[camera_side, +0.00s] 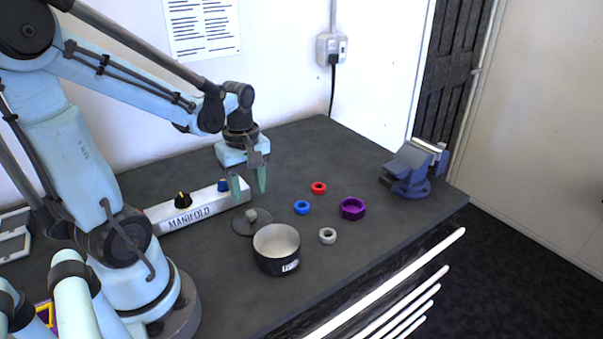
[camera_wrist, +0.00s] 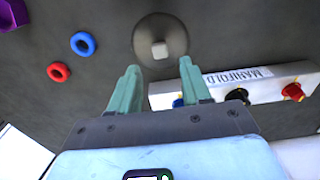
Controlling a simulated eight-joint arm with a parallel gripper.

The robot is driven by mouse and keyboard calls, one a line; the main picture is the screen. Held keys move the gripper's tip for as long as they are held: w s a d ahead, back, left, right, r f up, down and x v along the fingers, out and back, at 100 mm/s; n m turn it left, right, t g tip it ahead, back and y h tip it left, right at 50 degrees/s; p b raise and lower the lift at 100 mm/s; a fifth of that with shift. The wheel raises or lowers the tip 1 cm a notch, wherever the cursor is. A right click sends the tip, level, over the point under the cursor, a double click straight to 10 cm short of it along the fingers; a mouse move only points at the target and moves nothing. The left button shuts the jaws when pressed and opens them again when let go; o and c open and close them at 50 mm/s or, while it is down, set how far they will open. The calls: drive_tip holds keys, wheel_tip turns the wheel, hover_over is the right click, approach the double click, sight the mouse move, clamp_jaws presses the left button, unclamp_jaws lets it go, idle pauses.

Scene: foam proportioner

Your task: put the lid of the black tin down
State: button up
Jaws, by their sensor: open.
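The black tin (camera_side: 277,257) stands open on the dark bench in the side view, with its pale inside showing and a small white label on its front. Its lid (camera_side: 246,222), a dark round disc with a light grey knob, lies on the bench just behind and left of the tin. The lid also shows in the wrist view (camera_wrist: 160,40), knob up, beyond my fingertips. My gripper (camera_side: 249,190) is above and a little behind the lid, pointing down. In the wrist view my gripper (camera_wrist: 160,70) has its green fingers apart with nothing between them.
The white manifold (camera_side: 205,207) with knobs lies close to the lid's left. A red ring (camera_side: 318,188), blue ring (camera_side: 302,208), grey ring (camera_side: 327,236) and purple nut (camera_side: 352,208) lie to the right. A blue vise (camera_side: 408,172) stands at the bench's far right.

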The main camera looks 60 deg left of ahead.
sight(251, 213)
drive_tip(key=shift+r, duration=2.8)
drive_tip(key=w+d+m+t, duration=0.2)
drive_tip(key=d+m, duration=0.4)
drive_tip(key=m, duration=0.3)
drive_tip(key=w+d+r+m+t, duration=0.1)
drive_tip(key=w+d+m+t, duration=0.1)
drive_tip(key=d+m+t, duration=0.3)
drive_tip(key=d+m, duration=0.1)
drive_tip(key=m, duration=0.3)
drive_tip(key=shift+d, duration=0.3)
